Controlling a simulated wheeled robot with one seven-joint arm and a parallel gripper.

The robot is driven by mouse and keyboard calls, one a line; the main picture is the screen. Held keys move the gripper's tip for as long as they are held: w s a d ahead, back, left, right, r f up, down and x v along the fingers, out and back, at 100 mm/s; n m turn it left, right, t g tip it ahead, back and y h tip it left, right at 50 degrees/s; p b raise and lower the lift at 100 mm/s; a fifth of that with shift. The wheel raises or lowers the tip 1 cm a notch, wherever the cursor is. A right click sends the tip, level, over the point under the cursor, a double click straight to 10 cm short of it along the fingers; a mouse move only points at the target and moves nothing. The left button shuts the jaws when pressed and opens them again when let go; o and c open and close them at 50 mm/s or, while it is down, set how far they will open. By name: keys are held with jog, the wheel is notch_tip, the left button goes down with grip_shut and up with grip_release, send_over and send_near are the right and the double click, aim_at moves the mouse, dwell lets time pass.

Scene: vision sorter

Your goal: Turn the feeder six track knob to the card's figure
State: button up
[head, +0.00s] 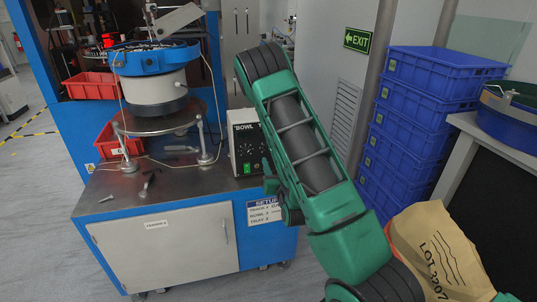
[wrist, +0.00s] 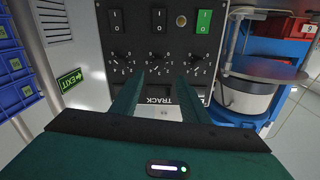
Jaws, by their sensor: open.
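The feeder's black control box (head: 246,143) stands on the bench, and my arm hides the right of its face. In the wrist view its panel (wrist: 138,42) appears upside down, with several switches and a row of three black knobs. The middle knob (wrist: 156,58) lies ahead of and between my fingertips, near the TRACK label. I cannot read its setting or tell whether the fingers touch it. My gripper (wrist: 160,76) is open and also shows at the box front in the head view (head: 268,170). The setup card (head: 264,211) is partly hidden; its figures are too small to read surely.
A blue-rimmed bowl feeder (head: 155,80) stands left of the box. Loose tools (head: 148,183) lie on the bench top. Red bins (head: 90,86) sit further left. Blue crates (head: 405,135) are stacked at right, near a brown paper bag (head: 440,250).

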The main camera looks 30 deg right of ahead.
jog(key=x, duration=0.8)
jog(key=shift+w+d, duration=0.15)
jog(key=shift+w, duration=0.2)
jog(key=shift+c, duration=0.2)
grip_shut()
